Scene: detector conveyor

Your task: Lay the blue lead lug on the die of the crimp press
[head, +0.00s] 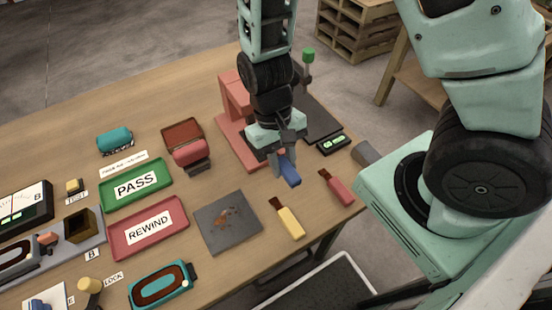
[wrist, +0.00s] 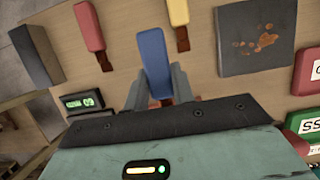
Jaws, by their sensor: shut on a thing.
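My gripper (head: 280,158) is shut on the blue lead lug (head: 290,172) and holds it in front of the red press. In the wrist view the blue lug (wrist: 153,52) sticks out forward from between the fingers of my gripper (wrist: 158,85). The crimp press seems to be the red frame (head: 235,97) behind my arm. A lever with a green knob (head: 308,54) stands to its right. The die is hidden behind my arm and gripper. I cannot tell whether the lug touches anything below.
A yellow lug (head: 290,221) and a red lug (head: 339,190) lie near the table edge. A dark stained mat (head: 214,240) lies to the left. A small green display (head: 333,144) sits right of my gripper. PASS (head: 165,193) and REWIND (head: 120,245) trays are further left.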

